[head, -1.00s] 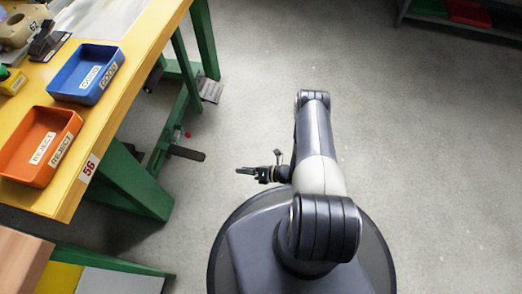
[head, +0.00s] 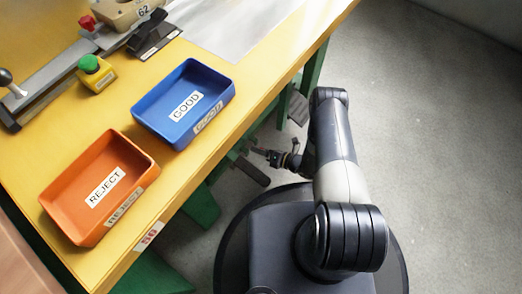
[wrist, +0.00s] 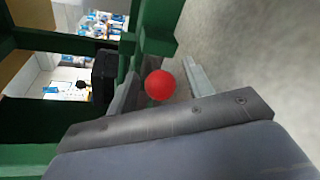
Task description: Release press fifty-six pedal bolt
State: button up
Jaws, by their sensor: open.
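A red ball knob (wrist: 160,85) shows in the wrist view. It appears between the two grey fingers of my gripper (wrist: 161,82), which are open and not closed on it. How deep the knob sits between them is unclear. In the head view my gripper (head: 266,153) is low beside the bench, close to a dark pedal (head: 253,173) under its front edge. The knob cannot be made out there. The bench edge carries a label reading 56 (head: 148,236). The bolt's shaft is not clearly visible.
A blue GOOD tray (head: 185,105) and an orange REJECT tray (head: 97,190) stand on the yellow bench (head: 225,155). Green bench legs (wrist: 155,30) stand close to the gripper. Another pedal (head: 298,108) is farther along. The floor at right is clear.

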jog(key=shift+c, duration=0.4)
grip_shut()
